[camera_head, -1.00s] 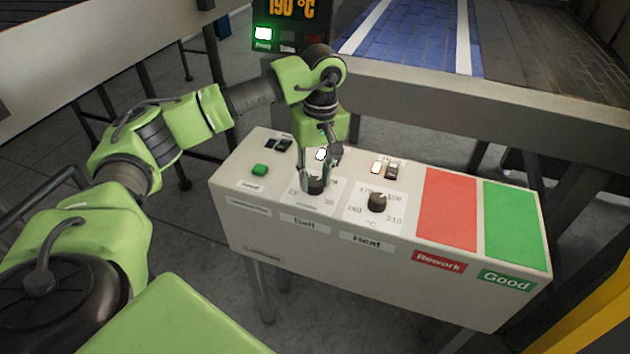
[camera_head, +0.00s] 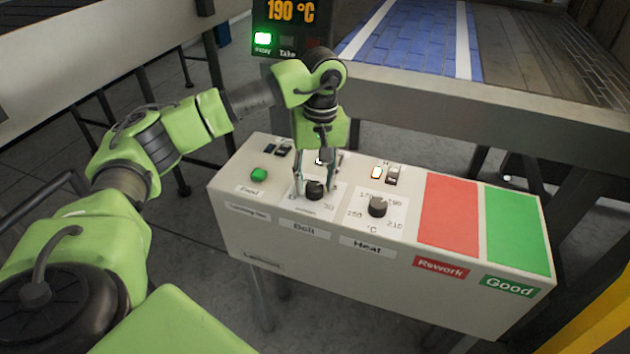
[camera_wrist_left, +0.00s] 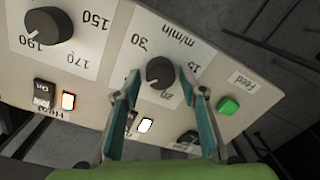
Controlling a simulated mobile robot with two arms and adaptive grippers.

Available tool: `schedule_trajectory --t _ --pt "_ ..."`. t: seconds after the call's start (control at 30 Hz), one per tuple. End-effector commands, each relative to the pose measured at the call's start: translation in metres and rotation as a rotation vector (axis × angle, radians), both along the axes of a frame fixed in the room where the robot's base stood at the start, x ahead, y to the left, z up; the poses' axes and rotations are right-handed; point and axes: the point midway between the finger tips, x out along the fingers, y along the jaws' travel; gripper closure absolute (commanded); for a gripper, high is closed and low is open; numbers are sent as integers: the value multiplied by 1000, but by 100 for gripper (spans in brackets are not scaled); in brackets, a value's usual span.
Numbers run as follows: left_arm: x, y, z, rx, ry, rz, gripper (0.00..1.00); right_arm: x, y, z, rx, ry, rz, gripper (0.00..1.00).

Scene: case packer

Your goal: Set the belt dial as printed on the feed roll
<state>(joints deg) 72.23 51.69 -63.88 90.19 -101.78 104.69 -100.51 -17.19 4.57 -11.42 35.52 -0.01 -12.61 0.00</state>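The black belt dial (camera_head: 315,190) sits on its white scale above the Belt label on the control box. It also shows in the left wrist view (camera_wrist_left: 160,72), with the scale marked m/min and figures such as 15, 20 and 30. Its pale mark seems to point between 20 and 30, close to 20. My left gripper (camera_head: 317,190) is over the dial from above, with its teal fingers (camera_wrist_left: 161,80) spread on either side and visible gaps to the knob. My right gripper is not in view. No feed roll print is readable.
The heat dial (camera_head: 377,206) is right of the belt dial, with a lit switch (camera_head: 377,172) behind it. A green Feed button (camera_head: 259,174) is to the left. Red Rework (camera_head: 448,215) and green Good (camera_head: 516,230) areas fill the box's right. A display (camera_head: 290,14) reads 190 °C.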

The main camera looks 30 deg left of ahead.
Motion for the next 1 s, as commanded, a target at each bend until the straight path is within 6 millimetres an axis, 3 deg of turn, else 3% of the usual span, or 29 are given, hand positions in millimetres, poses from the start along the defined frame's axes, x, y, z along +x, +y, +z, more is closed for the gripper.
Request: schedule_trajectory --t 0.33,0.47,0.9,1.0 --pt "-1 0 0 0 3 0 56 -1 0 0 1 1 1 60" --pt "0 -1 9 0 1 0 56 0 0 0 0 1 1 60" --pt "4 -4 101 1 -2 1 56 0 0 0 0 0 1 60" --pt "4 -4 109 1 0 0 56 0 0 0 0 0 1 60"
